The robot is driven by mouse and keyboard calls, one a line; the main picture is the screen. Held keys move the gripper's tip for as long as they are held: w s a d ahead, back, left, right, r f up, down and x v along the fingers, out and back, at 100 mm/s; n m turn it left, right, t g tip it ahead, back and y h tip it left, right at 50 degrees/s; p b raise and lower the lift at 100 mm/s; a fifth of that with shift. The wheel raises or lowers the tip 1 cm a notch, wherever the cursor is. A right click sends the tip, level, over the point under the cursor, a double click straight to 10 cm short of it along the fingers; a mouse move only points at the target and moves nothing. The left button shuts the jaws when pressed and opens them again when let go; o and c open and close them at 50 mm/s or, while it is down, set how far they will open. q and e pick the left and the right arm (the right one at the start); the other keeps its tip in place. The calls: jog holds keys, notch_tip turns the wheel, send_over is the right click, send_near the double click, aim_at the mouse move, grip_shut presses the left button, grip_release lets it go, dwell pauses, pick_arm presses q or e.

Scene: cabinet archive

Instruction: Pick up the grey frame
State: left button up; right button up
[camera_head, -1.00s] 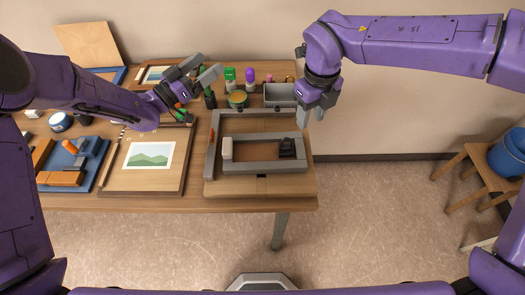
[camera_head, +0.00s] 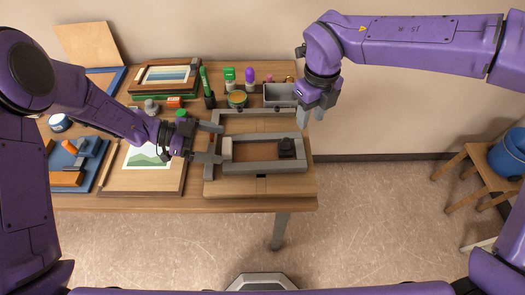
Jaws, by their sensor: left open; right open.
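The grey frame (camera_head: 265,168) lies flat on a wooden board (camera_head: 230,189) at the right end of the table. My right gripper (camera_head: 311,112) is open and empty, pointing down near the board's back right corner.
A grey tray (camera_head: 279,95), a round tin (camera_head: 237,99) and bottles stand behind the board. A picture of green hills (camera_head: 142,178) lies left of it, partly under my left arm. A framed picture (camera_head: 166,74) lies farther back. A stool with a blue bucket (camera_head: 509,152) stands right.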

aim_at(229, 145)
pick_arm(q)
jog(key=x, duration=0.4)
jog(key=shift+s+d+r, duration=0.15)
jog(key=shift+r, duration=0.15)
jog(key=shift+d, duration=0.2)
jog(key=shift+a, duration=0.1)
jog(key=c, duration=1.3)
jog(key=shift+o, duration=0.2)
notch_tip(229, 145, up, 8)
jog(key=shift+r, duration=0.3)
notch_tip(229, 145, down, 3)
jog(key=shift+w+f, duration=0.25)
jog(key=shift+f, duration=0.15)
jog(key=shift+s, duration=0.15)
